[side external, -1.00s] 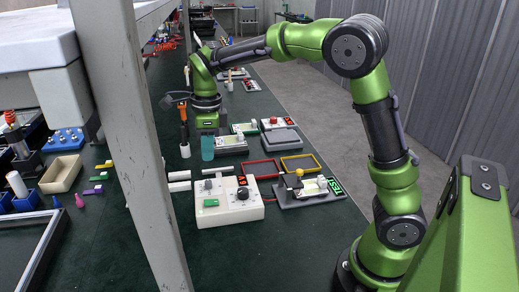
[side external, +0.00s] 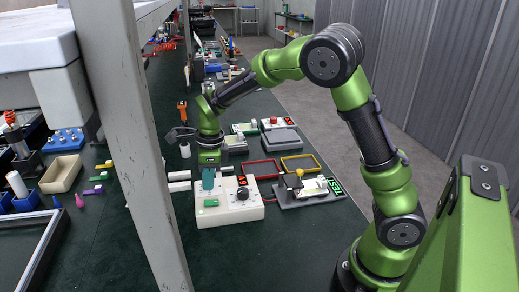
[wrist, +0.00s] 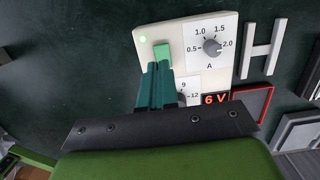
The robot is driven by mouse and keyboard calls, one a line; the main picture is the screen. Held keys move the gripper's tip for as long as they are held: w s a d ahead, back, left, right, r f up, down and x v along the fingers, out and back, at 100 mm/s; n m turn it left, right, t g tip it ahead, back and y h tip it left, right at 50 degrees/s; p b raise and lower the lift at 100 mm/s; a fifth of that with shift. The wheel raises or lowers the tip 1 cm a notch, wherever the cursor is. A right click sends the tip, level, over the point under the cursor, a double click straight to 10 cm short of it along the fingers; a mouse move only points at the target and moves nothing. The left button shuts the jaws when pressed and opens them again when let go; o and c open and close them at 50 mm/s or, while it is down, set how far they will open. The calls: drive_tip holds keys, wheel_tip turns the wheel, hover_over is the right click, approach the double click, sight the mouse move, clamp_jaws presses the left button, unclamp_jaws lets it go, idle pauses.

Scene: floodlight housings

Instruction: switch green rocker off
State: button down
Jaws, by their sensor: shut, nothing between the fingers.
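A cream power supply box (side external: 228,213) stands on the dark green bench. Its green rocker (side external: 211,203) sits at the front left of the top; it also shows in the wrist view (wrist: 162,54), beside a lit green lamp (wrist: 144,39). My gripper (side external: 208,188) has teal fingers, shut and empty, pointing down over the back left of the box. In the wrist view the fingertips (wrist: 158,66) appear just short of the rocker's near end; whether they touch anything is unclear. The fingers partly cover a second dial (wrist: 184,97).
A grey board (side external: 310,193) with a yellow-topped part and a green-lit TEST display stands to the right. Red (side external: 263,169) and yellow frames (side external: 300,163) lie behind. White bars (side external: 179,187) lie at left.

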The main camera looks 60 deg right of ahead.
sight(207, 203)
drive_tip(key=f, duration=0.4)
drive_tip(key=shift+w+a+f, duration=0.2)
drive_tip(key=shift+f, duration=0.15)
